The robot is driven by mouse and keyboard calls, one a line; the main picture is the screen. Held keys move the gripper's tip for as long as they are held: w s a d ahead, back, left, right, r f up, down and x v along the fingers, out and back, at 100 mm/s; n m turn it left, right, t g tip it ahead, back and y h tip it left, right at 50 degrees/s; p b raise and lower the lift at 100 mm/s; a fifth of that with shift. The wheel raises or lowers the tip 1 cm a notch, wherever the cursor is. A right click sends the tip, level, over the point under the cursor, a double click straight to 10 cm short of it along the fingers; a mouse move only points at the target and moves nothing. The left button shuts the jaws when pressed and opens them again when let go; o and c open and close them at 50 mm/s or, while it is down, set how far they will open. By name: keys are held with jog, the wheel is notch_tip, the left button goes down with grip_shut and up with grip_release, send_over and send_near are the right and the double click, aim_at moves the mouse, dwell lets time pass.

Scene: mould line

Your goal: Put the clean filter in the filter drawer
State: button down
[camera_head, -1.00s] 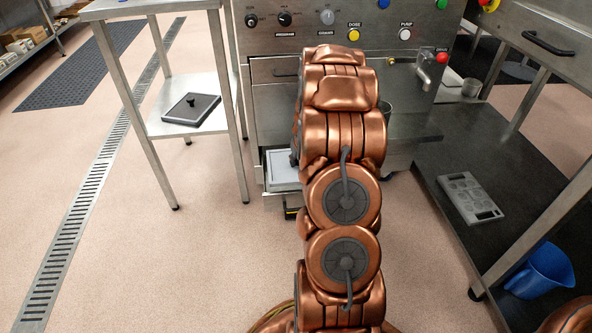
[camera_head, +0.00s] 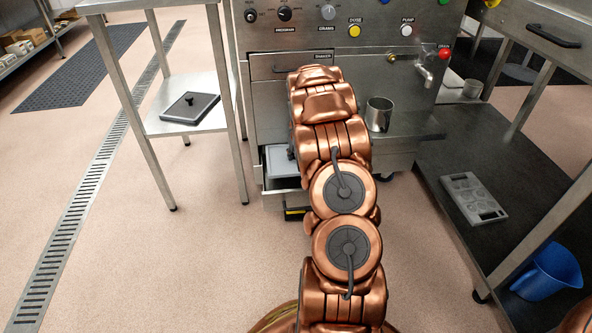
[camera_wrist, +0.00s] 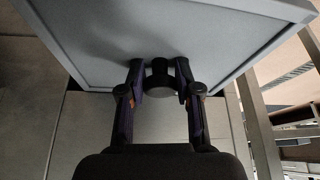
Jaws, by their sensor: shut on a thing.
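My gripper (camera_wrist: 160,82) is shut on the dark knob of the clean filter (camera_wrist: 85,45), a pale grey flat panel with a lighter rim, in the wrist view. In the head view the pale panel (camera_head: 281,158) shows partly left of my arm, at the low open filter drawer (camera_head: 284,199). A dark gap shows below the panel; my arm hides the rest, so I cannot tell whether it touches the drawer. My gripper is hidden there too. Another filter (camera_head: 190,107), dark with a black knob, lies on the side table's lower shelf.
The steel machine (camera_head: 262,40) with knobs and buttons stands ahead. A metal cup (camera_head: 379,114) stands on its ledge right of my arm. A side table (camera_head: 150,160) is left, a dark low shelf (camera_head: 440,160) with a mould and blue jug (camera_head: 549,272) right. Floor at left is clear.

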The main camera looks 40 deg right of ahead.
notch_tip(320, 180, down, 7)
jog(key=shift+r+b, duration=0.1)
jog(key=shift+b, duration=1)
jog(key=shift+d, duration=0.15)
jog(key=shift+w, duration=0.15)
jog(key=c, duration=0.8)
grip_release()
